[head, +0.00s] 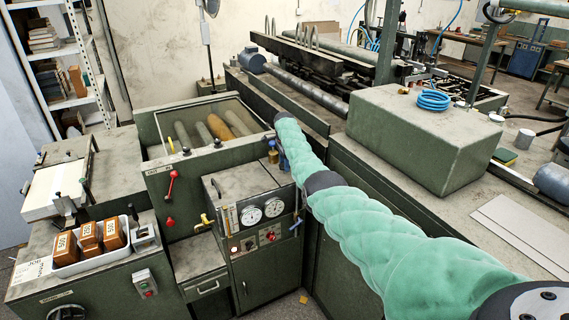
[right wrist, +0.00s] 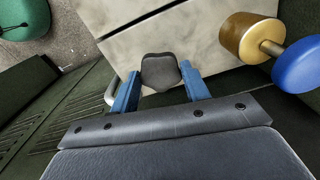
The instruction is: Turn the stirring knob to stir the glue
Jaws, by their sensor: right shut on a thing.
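The stirring knob, a dark grey lobed knob (right wrist: 161,68), shows in the right wrist view in front of a pale, stained surface. My right gripper (right wrist: 160,78) has its blue fingers on either side of the knob and is shut on it. In the head view my right arm reaches to the glue machine (head: 215,150), and the wrist end is by the right end of its roller trough. The arm hides the knob there. My left gripper is not in view.
A brass fitting with a blue knob (right wrist: 296,65) sits close to the right of my gripper; it also shows in the head view (head: 272,146). A gauge box (head: 255,215) stands below the arm. A red-handled lever (head: 171,178) is on the machine's front. A green housing (head: 425,135) stands right of the arm.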

